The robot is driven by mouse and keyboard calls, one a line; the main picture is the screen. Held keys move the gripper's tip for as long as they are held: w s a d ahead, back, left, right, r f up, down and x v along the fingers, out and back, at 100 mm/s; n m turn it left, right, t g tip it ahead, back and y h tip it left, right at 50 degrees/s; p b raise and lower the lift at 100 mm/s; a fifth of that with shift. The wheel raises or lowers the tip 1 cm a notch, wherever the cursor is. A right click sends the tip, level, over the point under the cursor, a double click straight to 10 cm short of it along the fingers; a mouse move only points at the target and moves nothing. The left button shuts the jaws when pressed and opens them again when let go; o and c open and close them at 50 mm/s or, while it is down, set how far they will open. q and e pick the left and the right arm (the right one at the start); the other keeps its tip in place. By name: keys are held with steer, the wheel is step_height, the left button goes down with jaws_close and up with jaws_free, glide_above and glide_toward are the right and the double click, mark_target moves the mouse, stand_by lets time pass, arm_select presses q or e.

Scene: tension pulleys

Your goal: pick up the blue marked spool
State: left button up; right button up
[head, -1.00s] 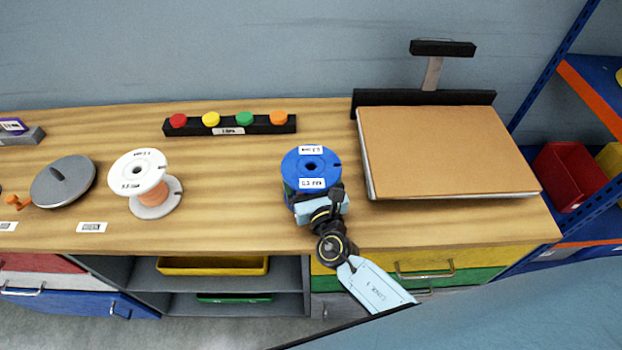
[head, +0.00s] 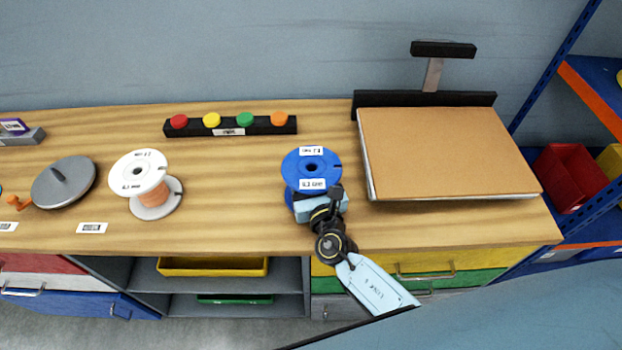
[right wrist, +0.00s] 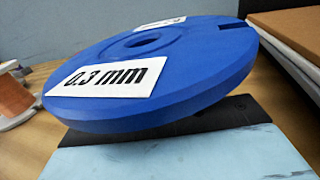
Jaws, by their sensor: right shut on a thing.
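The blue spool (head: 311,169) stands on the wooden bench in the head view, with white labels on its top flange. In the right wrist view the blue spool (right wrist: 160,75) fills the middle and its label reads 0.3 mm. My right gripper (head: 318,200) is at the spool's near side, shut on it below the top flange. The fingertips are hidden under that flange. In the right wrist view the pale blue and black gripper body (right wrist: 190,140) shows beneath the flange. My left gripper is not in view.
A white spool (head: 140,172) with copper-coloured wire stands to the left, beside a grey disc (head: 63,182). A black strip with coloured buttons (head: 230,124) lies behind. A brown board (head: 445,150) is at the right. Bench between the spools is clear.

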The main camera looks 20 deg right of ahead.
mark_target(309, 160)
steer(key=shift+r, duration=0.2)
step_height(309, 160, up, 10)
steer(key=p, duration=0.5)
steer(key=shift+f, duration=0.25)
steer(key=shift+r+p, duration=0.2)
steer(key=shift+p, duration=0.1)
